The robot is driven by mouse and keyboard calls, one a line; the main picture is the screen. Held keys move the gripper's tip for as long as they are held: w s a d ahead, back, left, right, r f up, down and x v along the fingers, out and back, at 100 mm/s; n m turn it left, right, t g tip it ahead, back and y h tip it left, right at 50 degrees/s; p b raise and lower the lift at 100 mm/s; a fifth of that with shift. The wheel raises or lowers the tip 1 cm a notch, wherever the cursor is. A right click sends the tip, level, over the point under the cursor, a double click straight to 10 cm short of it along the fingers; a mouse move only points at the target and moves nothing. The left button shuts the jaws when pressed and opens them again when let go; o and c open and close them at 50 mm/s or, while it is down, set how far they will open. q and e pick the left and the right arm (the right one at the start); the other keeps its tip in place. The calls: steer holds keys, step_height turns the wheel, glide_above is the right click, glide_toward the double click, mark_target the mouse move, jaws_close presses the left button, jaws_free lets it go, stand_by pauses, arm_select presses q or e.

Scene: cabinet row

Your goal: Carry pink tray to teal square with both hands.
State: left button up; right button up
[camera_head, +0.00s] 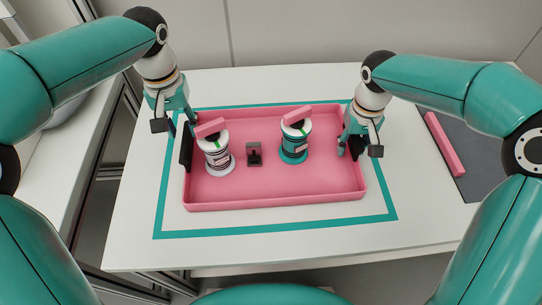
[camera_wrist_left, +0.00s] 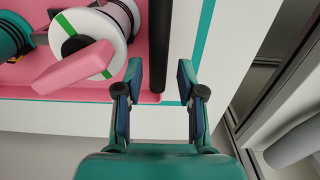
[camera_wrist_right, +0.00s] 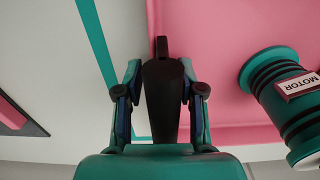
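The pink tray (camera_head: 275,207) lies on the white table inside the teal square outline (camera_head: 275,230). Its black left handle (camera_head: 186,150) shows at its left end, and the black right handle (camera_wrist_right: 162,95) in the right wrist view. My left gripper (camera_head: 181,128) is open at the left handle, which appears between its fingers in the left wrist view (camera_wrist_left: 158,40); I cannot tell whether they touch. My right gripper (camera_head: 355,147) is open with the right handle between its fingers.
A small dark fixture (camera_head: 254,155) sits between the spools. A dark mat (camera_head: 478,165) with a pink bar (camera_head: 444,145) lies on the right. The table's front strip is clear.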

arm_select(q)
step_height(320, 180, up, 4)
steer(key=shift+f, duration=0.15)
steer(key=shift+r, duration=0.2)
arm_select(e)
steer(key=shift+r, duration=0.15)
step_height(320, 180, up, 12)
steer(key=shift+f, duration=0.2)
